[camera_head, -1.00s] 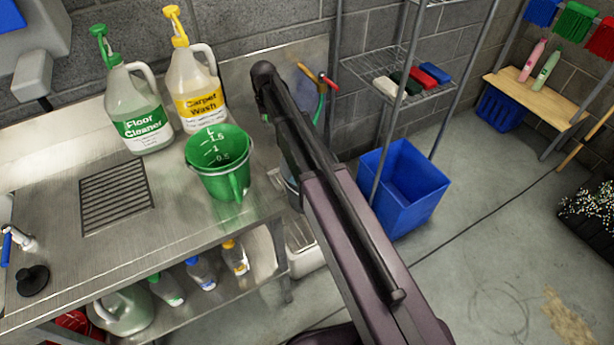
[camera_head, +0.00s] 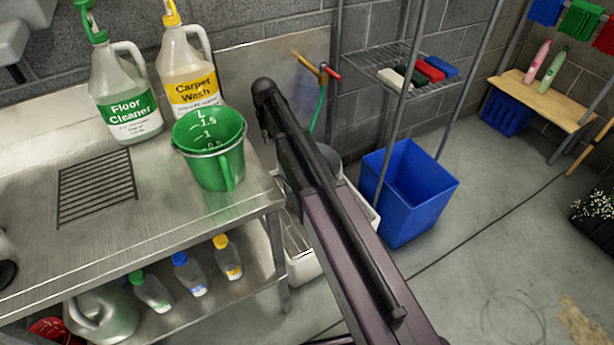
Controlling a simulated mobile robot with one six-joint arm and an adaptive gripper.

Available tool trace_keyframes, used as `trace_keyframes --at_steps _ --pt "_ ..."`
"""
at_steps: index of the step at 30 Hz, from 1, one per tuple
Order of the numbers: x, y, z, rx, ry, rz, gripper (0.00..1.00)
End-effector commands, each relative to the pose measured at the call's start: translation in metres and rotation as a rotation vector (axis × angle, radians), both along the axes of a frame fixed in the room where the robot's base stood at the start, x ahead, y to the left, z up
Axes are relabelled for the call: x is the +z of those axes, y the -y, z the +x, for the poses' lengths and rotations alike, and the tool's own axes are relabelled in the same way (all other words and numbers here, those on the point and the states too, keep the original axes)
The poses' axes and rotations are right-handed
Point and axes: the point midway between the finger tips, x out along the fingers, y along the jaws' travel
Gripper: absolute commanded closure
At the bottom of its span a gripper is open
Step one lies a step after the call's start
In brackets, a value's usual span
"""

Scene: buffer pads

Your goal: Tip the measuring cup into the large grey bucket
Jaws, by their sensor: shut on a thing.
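A green cup (camera_head: 208,160) with white litre marks and a handle facing me stands upright on the steel counter, near its right edge. It is the only marked measuring cup I can make out, and nothing touches it from my arm. A grey rounded thing (camera_head: 331,158) shows behind my arm, right of the counter; it may be the large grey bucket, but most of it is hidden. My dark arm reaches up the middle of the view, right of the green cup. My gripper and anything in it are hidden behind the arm.
A Floor Cleaner jug (camera_head: 125,95) and a Carpet Wash jug (camera_head: 190,75) stand behind the cup. Small bottles (camera_head: 190,272) sit on the lower shelf. A white basin (camera_head: 303,265) lies right of the counter.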

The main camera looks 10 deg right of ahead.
Motion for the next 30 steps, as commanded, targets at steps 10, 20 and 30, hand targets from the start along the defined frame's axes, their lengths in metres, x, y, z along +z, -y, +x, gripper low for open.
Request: trace_keyframes --at_steps 10,20,30 --pt "-0.043 0.000 0.000 0.000 0.000 0.000 1.00" --pt "-0.079 0.001 0.000 -0.001 0.000 0.000 1.00" --pt "-0.115 0.001 0.000 -0.001 0.000 0.000 1.00"
